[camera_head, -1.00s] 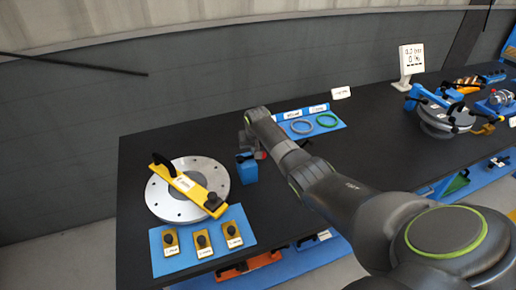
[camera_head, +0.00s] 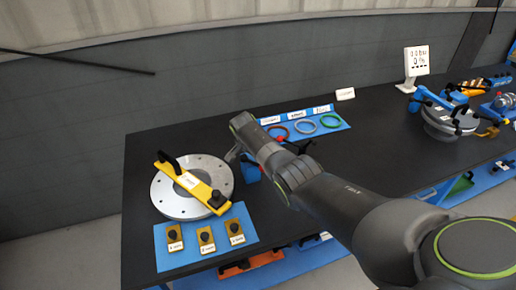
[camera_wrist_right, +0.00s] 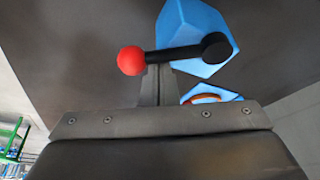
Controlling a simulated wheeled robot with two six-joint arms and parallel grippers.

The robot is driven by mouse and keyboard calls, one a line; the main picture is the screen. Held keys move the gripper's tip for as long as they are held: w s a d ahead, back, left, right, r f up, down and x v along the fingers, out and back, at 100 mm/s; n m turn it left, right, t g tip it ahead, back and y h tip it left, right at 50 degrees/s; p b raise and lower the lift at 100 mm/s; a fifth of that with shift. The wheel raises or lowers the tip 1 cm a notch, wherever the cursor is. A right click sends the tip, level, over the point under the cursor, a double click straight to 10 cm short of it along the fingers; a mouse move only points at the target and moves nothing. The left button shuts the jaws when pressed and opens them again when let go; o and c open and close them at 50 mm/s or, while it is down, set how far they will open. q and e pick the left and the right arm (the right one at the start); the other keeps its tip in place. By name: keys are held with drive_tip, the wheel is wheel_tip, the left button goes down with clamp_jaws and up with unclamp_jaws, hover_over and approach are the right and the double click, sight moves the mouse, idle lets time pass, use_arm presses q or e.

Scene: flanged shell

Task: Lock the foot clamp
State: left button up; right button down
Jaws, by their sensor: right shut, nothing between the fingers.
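The foot clamp is a blue block (camera_head: 252,173) on the black table, right of the round flanged plate, and my right arm partly hides it in the head view. The right wrist view shows the blue block (camera_wrist_right: 205,22) with a black lever (camera_wrist_right: 185,53) ending in a red ball knob (camera_wrist_right: 131,61). My right gripper (camera_head: 233,155) is shut and empty beside the block. In the wrist view its fingertips (camera_wrist_right: 158,72) are at the lever, near the red knob; I cannot tell whether they touch. My left gripper is not in view.
A grey flanged plate (camera_head: 165,200) carries a yellow bar (camera_head: 200,190) with a black handle. A blue mat (camera_head: 165,262) holds three yellow knobbed pieces. Coloured rings lie on another blue mat (camera_head: 342,123) behind my arm. A display (camera_head: 416,62) stands farther right.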

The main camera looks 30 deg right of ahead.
drive_tip(key=shift+s+a+m, duration=0.2)
drive_tip(key=shift+a+m, duration=0.15)
drive_tip(key=shift+m, duration=0.35)
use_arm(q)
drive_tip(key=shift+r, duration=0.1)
use_arm(e)
drive_tip(key=shift+s+a, duration=0.1)
drive_tip(key=shift+a, duration=0.2)
drive_tip(key=shift+s, duration=0.1)
